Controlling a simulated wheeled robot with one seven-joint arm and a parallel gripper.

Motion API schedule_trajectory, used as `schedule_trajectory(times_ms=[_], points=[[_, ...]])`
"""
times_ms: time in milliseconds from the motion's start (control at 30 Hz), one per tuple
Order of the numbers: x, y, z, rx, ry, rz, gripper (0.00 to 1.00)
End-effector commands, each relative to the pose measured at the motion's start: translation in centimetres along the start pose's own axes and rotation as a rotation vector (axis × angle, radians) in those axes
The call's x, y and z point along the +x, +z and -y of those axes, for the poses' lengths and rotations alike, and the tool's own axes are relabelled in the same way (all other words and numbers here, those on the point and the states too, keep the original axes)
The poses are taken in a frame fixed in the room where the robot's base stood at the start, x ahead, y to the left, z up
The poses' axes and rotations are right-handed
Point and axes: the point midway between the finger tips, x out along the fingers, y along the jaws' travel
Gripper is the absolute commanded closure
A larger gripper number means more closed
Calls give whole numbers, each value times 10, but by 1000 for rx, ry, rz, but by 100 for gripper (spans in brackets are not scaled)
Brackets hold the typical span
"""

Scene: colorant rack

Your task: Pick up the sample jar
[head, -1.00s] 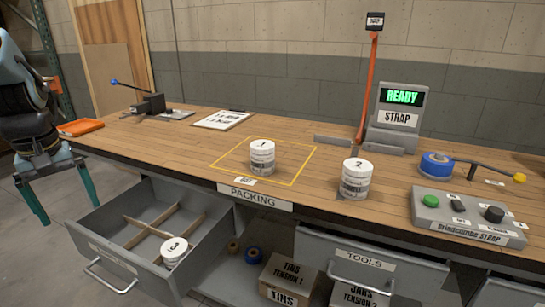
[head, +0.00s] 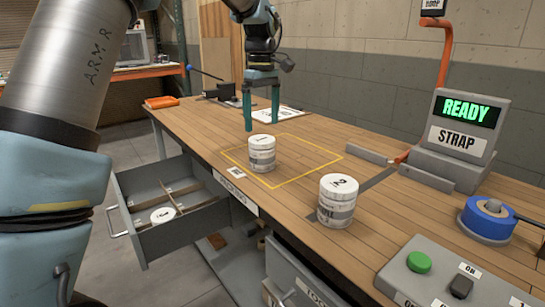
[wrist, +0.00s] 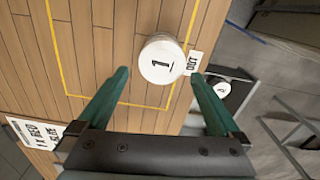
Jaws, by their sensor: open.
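A white lidded jar marked 1 (head: 262,160) stands upright inside the yellow outline on the wooden bench. Its lid also shows in the wrist view (wrist: 161,60), in line with the gap between my fingertips. A similar jar marked 2 (head: 336,208) stands upright nearer the bench's front edge, outside the outline. A third white lid (head: 163,215) shows in the open drawer. Which jar is the sample jar, I cannot tell. My gripper (head: 262,122) is open and empty, fingers pointing down, above and slightly behind jar 1, apart from it.
The drawer (head: 175,245) stands open below the bench's front edge. The bench between the jars is clear.

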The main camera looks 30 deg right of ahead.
Motion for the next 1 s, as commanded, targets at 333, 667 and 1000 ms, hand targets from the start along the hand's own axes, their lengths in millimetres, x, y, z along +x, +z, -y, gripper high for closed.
schedule_trajectory(times_ms=[333,667,1000], points=[[48,0,0,-1,-3,1,0],[80,0,4,-2,-5,3,0],[105,0,3,0,0,0,0]])
